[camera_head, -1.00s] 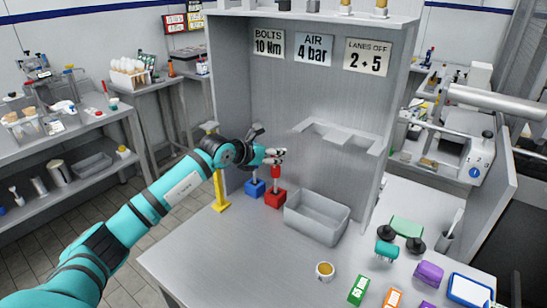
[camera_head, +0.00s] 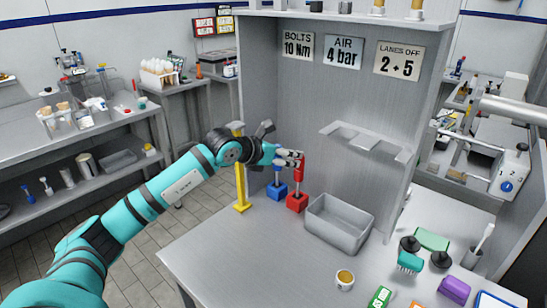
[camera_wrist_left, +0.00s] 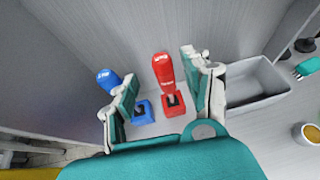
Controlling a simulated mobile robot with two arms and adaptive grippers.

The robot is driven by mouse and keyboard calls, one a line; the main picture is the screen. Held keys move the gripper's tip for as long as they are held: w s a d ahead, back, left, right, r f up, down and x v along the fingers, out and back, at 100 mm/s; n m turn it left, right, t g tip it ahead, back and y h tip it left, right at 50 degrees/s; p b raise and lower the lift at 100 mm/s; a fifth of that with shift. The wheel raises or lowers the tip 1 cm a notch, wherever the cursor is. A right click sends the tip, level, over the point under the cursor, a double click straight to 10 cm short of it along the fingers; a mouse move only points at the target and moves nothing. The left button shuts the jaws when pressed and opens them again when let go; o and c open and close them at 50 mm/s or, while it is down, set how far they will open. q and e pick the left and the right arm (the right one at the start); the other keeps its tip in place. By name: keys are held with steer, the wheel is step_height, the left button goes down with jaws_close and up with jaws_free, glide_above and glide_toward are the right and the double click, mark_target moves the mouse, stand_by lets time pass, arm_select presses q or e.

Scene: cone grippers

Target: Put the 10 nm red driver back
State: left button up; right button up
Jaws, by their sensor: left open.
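The red driver (camera_head: 299,174) stands upright in its red base (camera_head: 297,203) on the bench, by the back panel. My left gripper (camera_head: 290,160) is at its upper handle. In the left wrist view the fingers are apart, with the red driver (camera_wrist_left: 163,72) showing in the gap between them; I cannot tell whether either finger touches it. The blue driver (camera_wrist_left: 108,80) stands to the left in a blue base (camera_wrist_left: 143,111), partly behind the left finger. My right gripper is not in view.
A grey bin (camera_head: 338,226) stands right of the red base. A yellow post (camera_head: 241,187) is at the left bench edge. A bracket shelf (camera_head: 365,139) juts from the panel. A "BOLTS 10 Nm" sign (camera_head: 297,46) hangs above. The bench front left is clear.

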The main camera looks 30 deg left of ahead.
arm_select(q)
steer(key=b+v, duration=0.1)
steer(key=v, duration=0.5)
steer(key=shift+s+b, duration=0.2)
steer(key=shift+b, duration=0.1)
steer(key=shift+r, duration=0.2)
